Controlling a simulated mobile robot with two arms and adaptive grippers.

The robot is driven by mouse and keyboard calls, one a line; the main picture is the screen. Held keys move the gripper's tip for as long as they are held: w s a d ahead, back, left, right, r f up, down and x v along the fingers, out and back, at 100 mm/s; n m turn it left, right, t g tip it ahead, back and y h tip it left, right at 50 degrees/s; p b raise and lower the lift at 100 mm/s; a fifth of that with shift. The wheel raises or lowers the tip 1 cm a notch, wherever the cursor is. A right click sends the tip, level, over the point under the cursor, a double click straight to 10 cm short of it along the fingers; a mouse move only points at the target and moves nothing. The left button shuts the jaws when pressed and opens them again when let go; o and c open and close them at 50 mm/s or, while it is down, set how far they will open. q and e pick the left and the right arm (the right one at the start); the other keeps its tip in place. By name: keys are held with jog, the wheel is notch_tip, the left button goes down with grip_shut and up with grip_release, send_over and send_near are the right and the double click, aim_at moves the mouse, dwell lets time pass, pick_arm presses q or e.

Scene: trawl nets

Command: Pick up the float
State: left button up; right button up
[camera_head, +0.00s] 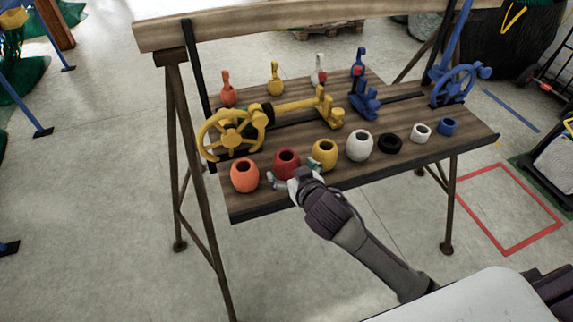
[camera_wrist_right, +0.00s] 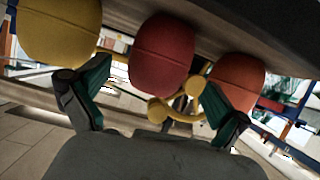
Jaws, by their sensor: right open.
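Several barrel-shaped floats stand in a row along the front of a wooden bench: an orange one (camera_head: 245,176), a dark red one (camera_head: 286,163), a yellow one (camera_head: 325,154) and a white one (camera_head: 359,145). My right gripper (camera_head: 290,181) is open and empty just in front of the dark red float. In the right wrist view the dark red float (camera_wrist_right: 161,57) appears between the spread fingers, with the yellow float (camera_wrist_right: 58,33) on the left and the orange float (camera_wrist_right: 236,75) on the right. Contact cannot be told. My left gripper is not in view.
The bench (camera_head: 250,211) also holds a black ring (camera_head: 389,143), a small white float (camera_head: 420,133), a small blue float (camera_head: 447,126), a yellow handwheel (camera_head: 230,133) and a blue handwheel (camera_head: 454,85). Smaller bottle-shaped pieces stand behind.

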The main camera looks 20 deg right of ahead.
jog(key=x, duration=0.2)
jog(key=f+x, duration=0.1)
jog(key=x, duration=0.1)
jog(key=shift+w+f, duration=0.1)
jog(key=shift+w, duration=0.05)
jog(key=shift+d, duration=0.1)
jog(key=c, duration=1.2)
